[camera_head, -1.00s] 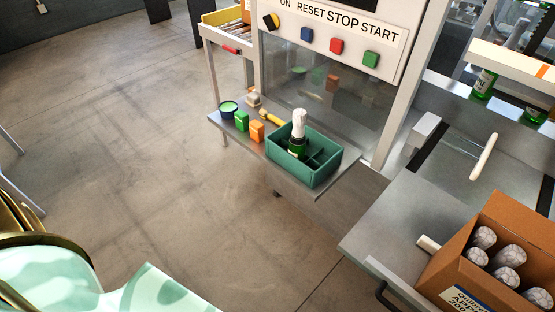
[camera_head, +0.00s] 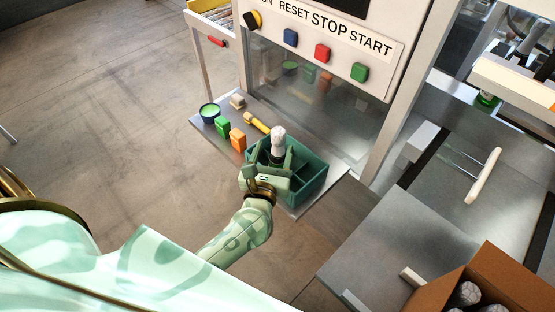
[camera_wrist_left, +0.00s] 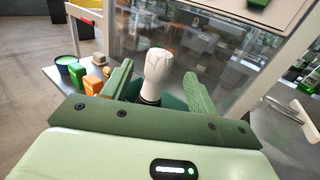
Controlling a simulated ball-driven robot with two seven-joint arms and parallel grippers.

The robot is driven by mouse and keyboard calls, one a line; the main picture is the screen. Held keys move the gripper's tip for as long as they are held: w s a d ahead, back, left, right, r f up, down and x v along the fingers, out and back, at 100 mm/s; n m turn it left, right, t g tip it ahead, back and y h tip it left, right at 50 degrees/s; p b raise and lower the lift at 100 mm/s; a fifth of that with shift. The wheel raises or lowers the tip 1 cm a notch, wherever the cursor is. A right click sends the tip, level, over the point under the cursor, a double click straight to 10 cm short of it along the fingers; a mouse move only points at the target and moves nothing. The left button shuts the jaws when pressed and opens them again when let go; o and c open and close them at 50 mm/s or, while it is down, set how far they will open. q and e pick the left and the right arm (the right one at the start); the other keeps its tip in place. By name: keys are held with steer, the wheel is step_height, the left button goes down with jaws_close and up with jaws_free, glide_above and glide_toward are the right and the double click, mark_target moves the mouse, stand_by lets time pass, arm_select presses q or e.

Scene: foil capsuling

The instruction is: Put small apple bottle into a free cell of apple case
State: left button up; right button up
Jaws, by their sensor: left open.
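A small bottle with a white foil top (camera_head: 278,140) stands upright in a green divided crate (camera_head: 316,178) on the metal shelf. It also shows in the left wrist view (camera_wrist_left: 157,68), between the fingers. My left gripper (camera_head: 271,160) is open at the near side of the bottle, with a finger on either side of its neck; I cannot tell whether they touch it. The bottle's lower part is hidden by the gripper and crate. The brown cardboard case (camera_head: 512,268), at bottom right, holds foil-topped bottles (camera_head: 467,293) and is cut off by the frame. My right gripper is out of view.
A blue cup with green contents (camera_head: 210,112), green block (camera_head: 222,127), orange block (camera_head: 238,138) and yellow-handled tool (camera_head: 257,122) lie left of the crate. A machine with a clear panel and buttons rises behind. A white handle (camera_head: 484,175) stands above the right table.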

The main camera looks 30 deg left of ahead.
mark_target(277, 138)
arm_select(q)
steer(key=x, duration=0.6)
steer(key=shift+w+a+r+p, duration=0.15)
steer(key=shift+w+r+p, duration=0.15)
steer(key=shift+p, duration=0.1)
jaws_close()
